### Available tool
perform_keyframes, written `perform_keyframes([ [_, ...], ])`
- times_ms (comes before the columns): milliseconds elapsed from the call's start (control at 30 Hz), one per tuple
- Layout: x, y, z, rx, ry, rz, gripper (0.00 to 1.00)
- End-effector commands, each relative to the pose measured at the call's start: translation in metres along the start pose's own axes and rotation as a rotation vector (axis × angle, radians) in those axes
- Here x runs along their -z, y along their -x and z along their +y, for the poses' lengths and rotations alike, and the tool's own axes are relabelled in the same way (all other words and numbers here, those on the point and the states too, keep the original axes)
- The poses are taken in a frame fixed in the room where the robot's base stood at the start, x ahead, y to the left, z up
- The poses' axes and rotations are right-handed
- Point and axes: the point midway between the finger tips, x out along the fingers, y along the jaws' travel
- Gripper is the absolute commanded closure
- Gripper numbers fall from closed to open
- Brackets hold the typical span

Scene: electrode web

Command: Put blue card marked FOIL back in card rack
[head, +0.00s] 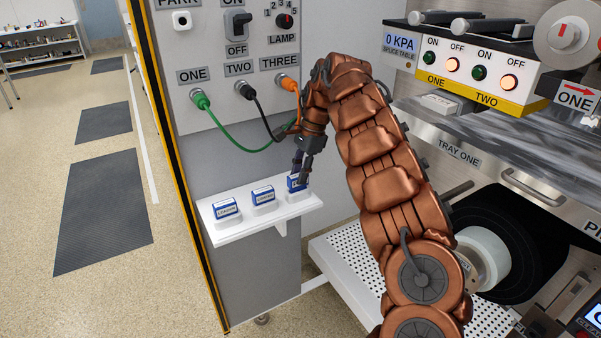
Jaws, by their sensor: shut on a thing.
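My gripper (302,174) is shut on a blue and white card (292,184), whose label is mostly hidden by the fingers. The card is upright at the right end of a small white shelf (246,228), which looks like the card rack. I cannot tell whether the card touches the shelf. Two similar blue and white cards, one at the left (226,209) and one in the middle (263,197), stand on the shelf; their labels are too small to read surely.
Above the shelf, a grey panel holds a green cable (222,128), a black cable (262,116) and an orange plug (288,84), close to my wrist. To the right are a machine with TRAY ONE (459,153) and a white perforated platform (350,275). Open floor lies left.

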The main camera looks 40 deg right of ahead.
Motion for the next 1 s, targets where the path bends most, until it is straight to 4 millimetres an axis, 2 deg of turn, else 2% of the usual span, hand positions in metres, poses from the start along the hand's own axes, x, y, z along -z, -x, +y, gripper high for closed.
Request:
perform_keyframes([
  [500,0.0032,-0.0108,-0.0001,0.0,0.0,0.0,1.0],
  [533,0.0029,-0.0098,0.0,0.0,0.0,0.0,0.71],
  [800,0.0028,-0.0094,-0.0001,0.0,0.0,0.0,0.45],
  [1000,0.0027,-0.0095,0.0,0.0,0.001,0.0,0.45],
])
